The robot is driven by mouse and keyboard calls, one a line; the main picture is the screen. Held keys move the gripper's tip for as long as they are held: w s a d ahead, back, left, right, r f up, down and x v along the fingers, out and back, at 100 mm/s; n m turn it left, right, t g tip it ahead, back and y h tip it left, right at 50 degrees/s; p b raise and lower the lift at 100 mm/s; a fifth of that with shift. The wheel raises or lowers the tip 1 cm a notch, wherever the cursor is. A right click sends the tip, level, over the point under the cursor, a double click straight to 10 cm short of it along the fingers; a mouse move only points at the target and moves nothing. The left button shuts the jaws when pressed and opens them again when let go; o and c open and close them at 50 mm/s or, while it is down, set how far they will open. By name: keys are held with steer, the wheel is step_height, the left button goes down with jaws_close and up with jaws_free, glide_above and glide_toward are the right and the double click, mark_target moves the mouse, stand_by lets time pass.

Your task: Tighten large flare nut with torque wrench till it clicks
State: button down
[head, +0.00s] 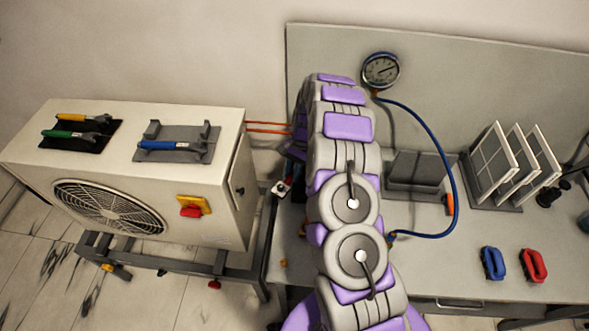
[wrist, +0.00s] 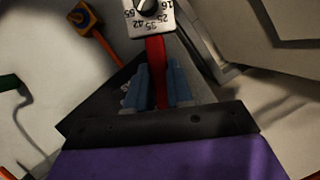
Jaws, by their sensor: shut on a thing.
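My gripper (wrist: 157,85) has blue fingertips and is shut on the red shaft of a tool. The tool carries a white head with a black dial and numbers around it; it appears to be the torque wrench (wrist: 150,18). In the head view my arm hides the gripper, and a small white block with a dark knob (head: 281,188) shows just left of the arm, probably the same head. Two copper pipes (head: 268,127) run from the outdoor unit towards the back panel behind my arm. I cannot make out the large flare nut in either view.
The outdoor unit (head: 200,185) stands left, with yellow-, green- and blue-handled tools on top. The bench right holds filter panels (head: 495,160), a grey tray (head: 417,170) and blue and red clamps (head: 533,265). A gauge (head: 381,70) with a blue hose hangs behind.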

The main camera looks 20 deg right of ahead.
mark_target(286, 182)
steer(key=shift+s+a+p, duration=0.4)
steer(key=shift+s+a, duration=0.65)
steer(key=shift+a, duration=0.2)
steer(key=shift+r, duration=0.15)
steer(key=shift+r+p, duration=0.95)
steer(key=shift+r, duration=1.2)
